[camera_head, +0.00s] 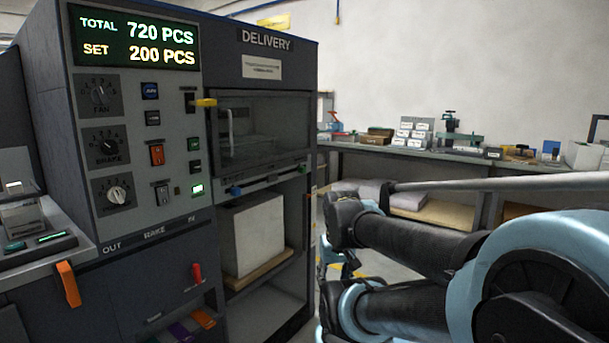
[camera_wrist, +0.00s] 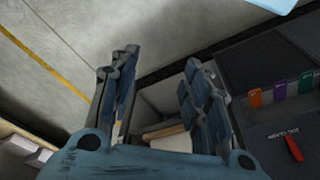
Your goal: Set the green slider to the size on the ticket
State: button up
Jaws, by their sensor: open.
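In the wrist view a green tab (camera_wrist: 305,82) stands at the right end of a row with purple (camera_wrist: 279,91) and orange (camera_wrist: 253,97) tabs. I cannot tell for certain that it is the green slider, and its scale is not readable. No size ticket can be made out; a white label (camera_head: 262,66) under DELIVERY is too small to read. My gripper (camera_wrist: 158,62) is open and empty, apart from the tabs, which lie to its right in the wrist view.
The display (camera_head: 137,42) reads TOTAL 720 PCS and SET 200 PCS. A red lever (camera_head: 197,272) projects above the tabs. A pale block (camera_head: 252,233) stands in the open bay. My arm fills the lower right, before a workbench (camera_head: 470,164). Grey floor (camera_wrist: 60,90) shows in the wrist view.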

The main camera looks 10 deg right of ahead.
aim_at(305, 168)
jog(key=shift+s+r, duration=0.1)
jog(key=w+a+r+n+t+y, duration=0.2)
jog(key=w+r+n+y, duration=0.3)
jog(key=w, duration=0.7)
jog(key=w+a+r+t+y, duration=0.1)
jog(key=w+a+r+y, duration=0.15)
jog(key=w+r, duration=0.8)
jog(key=w+d+r+n+t+y, duration=0.1)
jog(key=w+d+n+t+y, duration=0.2)
jog(key=w+d, duration=0.7)
jog(key=w+d+r+n+t+y, duration=0.1)
jog(key=w+d+r+t+y, duration=0.1)
jog(key=w+d+t, duration=0.65)
jog(key=w+a+g, duration=0.1)
jog(key=w+a, duration=0.3)
jog(key=w, duration=0.1)
jog(key=w+a+g, duration=0.1)
jog(key=w+a, duration=0.4)
jog(key=w+a+g, duration=0.2)
jog(key=w+a, duration=0.2)
jog(key=w, duration=0.1)
jog(key=shift+w+a+f, duration=0.1)
jog(key=shift+a+f, duration=0.15)
jog(key=shift+a, duration=0.1)
grip_shut()
